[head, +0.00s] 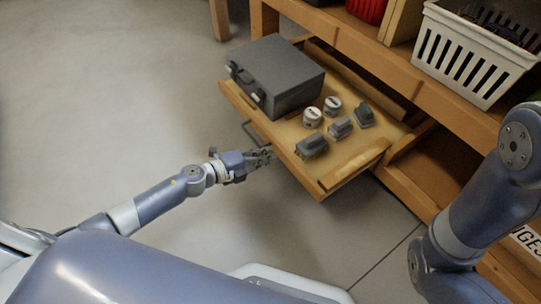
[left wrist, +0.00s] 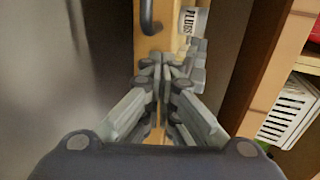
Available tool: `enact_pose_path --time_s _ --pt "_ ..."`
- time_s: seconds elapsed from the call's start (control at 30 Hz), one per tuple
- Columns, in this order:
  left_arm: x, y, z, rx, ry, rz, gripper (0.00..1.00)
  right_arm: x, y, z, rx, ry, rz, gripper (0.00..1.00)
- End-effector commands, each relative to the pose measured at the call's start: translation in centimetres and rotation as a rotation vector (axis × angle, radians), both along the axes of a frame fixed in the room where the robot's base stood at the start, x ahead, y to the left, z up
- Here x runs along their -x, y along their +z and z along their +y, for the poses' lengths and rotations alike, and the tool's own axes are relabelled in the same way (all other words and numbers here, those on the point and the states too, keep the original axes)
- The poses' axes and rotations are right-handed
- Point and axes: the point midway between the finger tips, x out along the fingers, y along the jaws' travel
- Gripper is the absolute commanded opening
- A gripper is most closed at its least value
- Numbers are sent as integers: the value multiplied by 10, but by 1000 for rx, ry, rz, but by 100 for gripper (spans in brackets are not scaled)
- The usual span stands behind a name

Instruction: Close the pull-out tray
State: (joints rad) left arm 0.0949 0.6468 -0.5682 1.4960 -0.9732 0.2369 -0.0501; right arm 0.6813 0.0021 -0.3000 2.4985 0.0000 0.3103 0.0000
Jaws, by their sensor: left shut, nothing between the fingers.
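The wooden pull-out tray (head: 294,165) stands out from the cabinet bench in the head view. A dark grey case (head: 277,72), two small round tins (head: 312,117) and several small dark grey blocks (head: 312,146) rest on it. A dark handle (head: 250,132) is on its front face. My left gripper (head: 268,155) is shut and empty at the tray's front, just right of the handle; contact cannot be told. In the left wrist view the shut fingertips (left wrist: 164,66) overlap the tray front (left wrist: 152,42), below the handle (left wrist: 148,18). My right gripper is not in view.
The wooden bench frame (head: 400,85) surrounds the tray opening. A white slotted basket (head: 465,60) and a red basket (head: 367,8) stand on the surface above. My right arm is at the right edge. Open grey floor (head: 110,90) lies left of the tray.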

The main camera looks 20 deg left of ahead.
Motion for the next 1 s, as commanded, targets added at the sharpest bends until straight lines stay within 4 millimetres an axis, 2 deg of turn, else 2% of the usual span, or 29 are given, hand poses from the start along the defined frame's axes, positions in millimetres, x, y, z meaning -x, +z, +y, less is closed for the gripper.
enact_pose_path --time_s 0.23,0.77,1.0 --pt "-13 -1 -10 -1 0 1 0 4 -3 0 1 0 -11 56" --pt "-17 1 -13 1 0 1 0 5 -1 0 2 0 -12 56" --pt "-34 3 -27 2 2 -1 0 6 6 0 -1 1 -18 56"
